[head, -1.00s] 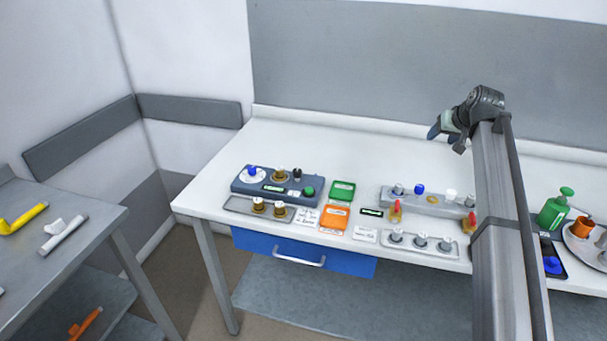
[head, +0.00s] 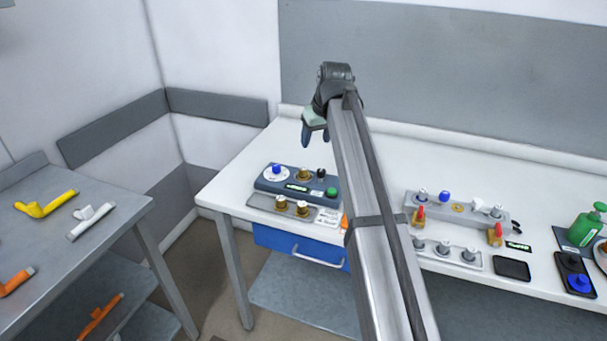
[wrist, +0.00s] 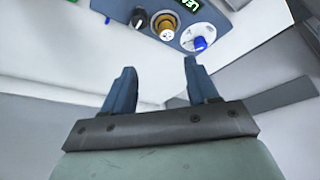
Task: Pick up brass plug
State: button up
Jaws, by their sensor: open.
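A brass plug (head: 304,174) sits in the blue-grey control box (head: 262,184) on the white table, between a blue knob on a white disc and a black knob. It also shows at the top of the wrist view (wrist: 165,25). Two more brass plugs stand on the grey plate in front of the box, a left one (head: 281,203) and a right one (head: 302,209). My gripper (head: 315,136) is open and empty, above and behind the box. In the wrist view its two blue fingers (wrist: 158,68) are apart, with the box beyond them.
The box also carries a green button (head: 331,192) and a lit display (head: 296,187). To the right stand a grey plug panel (head: 457,209) and a green bottle (head: 586,228). A side table (head: 100,190) at left holds pipe-like pieces. My arm hides part of the table's middle.

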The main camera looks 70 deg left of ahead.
send_over(304, 168)
jog(key=d, duration=0.2)
jog(key=f, duration=0.8)
jog(key=shift+w+d, duration=0.2)
jog(key=shift+w, duration=0.05)
jog(key=shift+s+x, duration=0.2)
jog(key=shift+x, duration=1.1)
jog(key=shift+s+x, duration=0.15)
jog(key=shift+x, duration=1.15)
jog(key=shift+d, duration=0.1)
jog(key=shift+c, duration=0.3)
grip_shut()
